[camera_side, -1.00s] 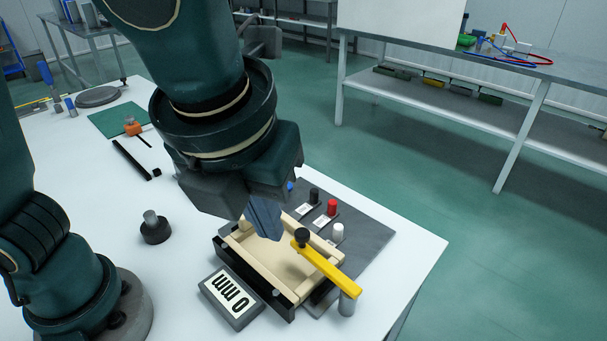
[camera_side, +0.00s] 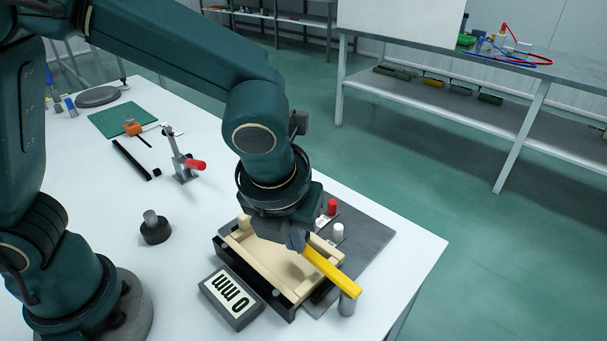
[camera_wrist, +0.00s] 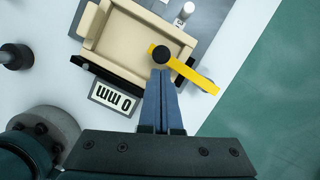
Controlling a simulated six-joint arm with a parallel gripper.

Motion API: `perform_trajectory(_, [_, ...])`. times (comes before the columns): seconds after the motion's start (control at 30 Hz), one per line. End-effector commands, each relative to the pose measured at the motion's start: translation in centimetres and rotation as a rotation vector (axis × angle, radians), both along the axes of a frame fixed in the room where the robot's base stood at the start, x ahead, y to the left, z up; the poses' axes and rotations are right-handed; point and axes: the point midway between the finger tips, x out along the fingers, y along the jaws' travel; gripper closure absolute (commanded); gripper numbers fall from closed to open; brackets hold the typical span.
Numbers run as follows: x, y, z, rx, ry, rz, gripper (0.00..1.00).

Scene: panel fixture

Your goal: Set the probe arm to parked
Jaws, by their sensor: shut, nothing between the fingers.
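The yellow probe arm (camera_side: 333,271) lies across the near right edge of a beige tray-like fixture (camera_side: 262,262). Its outer end is over a short grey post (camera_side: 347,305). Its black knob (camera_wrist: 161,53) is at the inner end, over the tray's rim area in the wrist view. The yellow bar also shows in the wrist view (camera_wrist: 190,75). My gripper (camera_wrist: 160,72) is shut and empty, its fingertips close beside the knob. In the side view my gripper (camera_side: 296,240) hides the knob, and I cannot tell whether they touch.
A display reading 0 mm (camera_side: 231,297) stands at the fixture's near left side. Red (camera_side: 332,207) and white (camera_side: 338,233) buttons are on the dark plate behind. A red-handled clamp (camera_side: 185,166) and a dark round knob (camera_side: 155,229) stand on the white table.

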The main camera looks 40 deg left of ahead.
Motion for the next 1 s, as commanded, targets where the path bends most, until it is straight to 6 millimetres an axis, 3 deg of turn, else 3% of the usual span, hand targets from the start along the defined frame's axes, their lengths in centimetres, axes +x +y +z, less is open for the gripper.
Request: perform_trajectory(1.0, [1.06, 0.28, 0.02, 0.001, 0.0, -0.117, 1.0])
